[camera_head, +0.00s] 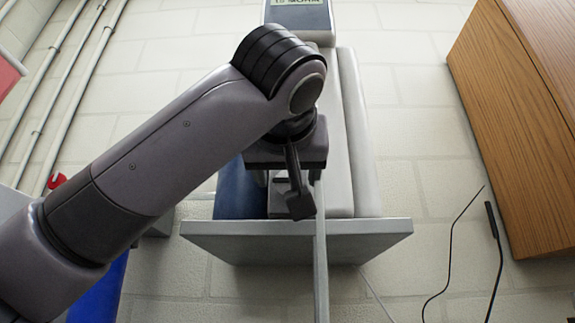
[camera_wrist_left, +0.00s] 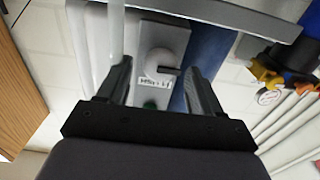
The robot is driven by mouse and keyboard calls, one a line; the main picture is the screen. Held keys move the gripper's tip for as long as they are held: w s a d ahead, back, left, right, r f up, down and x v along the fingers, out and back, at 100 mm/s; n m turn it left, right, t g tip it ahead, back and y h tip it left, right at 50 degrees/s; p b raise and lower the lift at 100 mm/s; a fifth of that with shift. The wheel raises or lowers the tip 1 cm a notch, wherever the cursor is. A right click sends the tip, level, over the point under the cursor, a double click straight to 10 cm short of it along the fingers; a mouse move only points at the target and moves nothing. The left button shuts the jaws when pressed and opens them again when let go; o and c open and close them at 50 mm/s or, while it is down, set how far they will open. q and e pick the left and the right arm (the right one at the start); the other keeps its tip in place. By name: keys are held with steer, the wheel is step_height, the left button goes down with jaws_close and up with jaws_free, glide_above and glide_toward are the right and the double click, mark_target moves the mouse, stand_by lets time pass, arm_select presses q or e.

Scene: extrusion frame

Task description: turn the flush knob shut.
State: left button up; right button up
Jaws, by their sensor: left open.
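The flush knob (camera_wrist_left: 158,62) is a round pale knob with a dark bar pointing right in the left wrist view. It sits on a grey plate (camera_wrist_left: 165,36) with a small label and a green spot below it. My left gripper (camera_wrist_left: 157,69) is open, with one finger on each side of the knob in that view. I cannot tell whether either finger touches it. In the head view my left gripper (camera_head: 298,196) is in front of the panel and hides the knob. My right gripper is not in view.
A grey shelf or bar (camera_head: 375,228) crosses below the gripper, and a pale upright post (camera_head: 320,270) runs close beside it. A display box (camera_head: 298,18) stands above. A wooden cabinet (camera_head: 520,120) is at the right.

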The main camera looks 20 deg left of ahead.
arm_select(q)
steer(key=shift+w, duration=0.2)
steer(key=c, duration=1)
steer(key=m, duration=0.4)
steer(key=shift+m, duration=0.4)
steer(key=shift+d+f+m+p, duration=0.1)
steer(key=shift+m+p, duration=0.5)
steer(key=shift+m, duration=2.65)
steer(key=shift+d+f+m+p, duration=0.1)
steer(key=shift+m+p, duration=0.5)
steer(key=shift+m, duration=2.65)
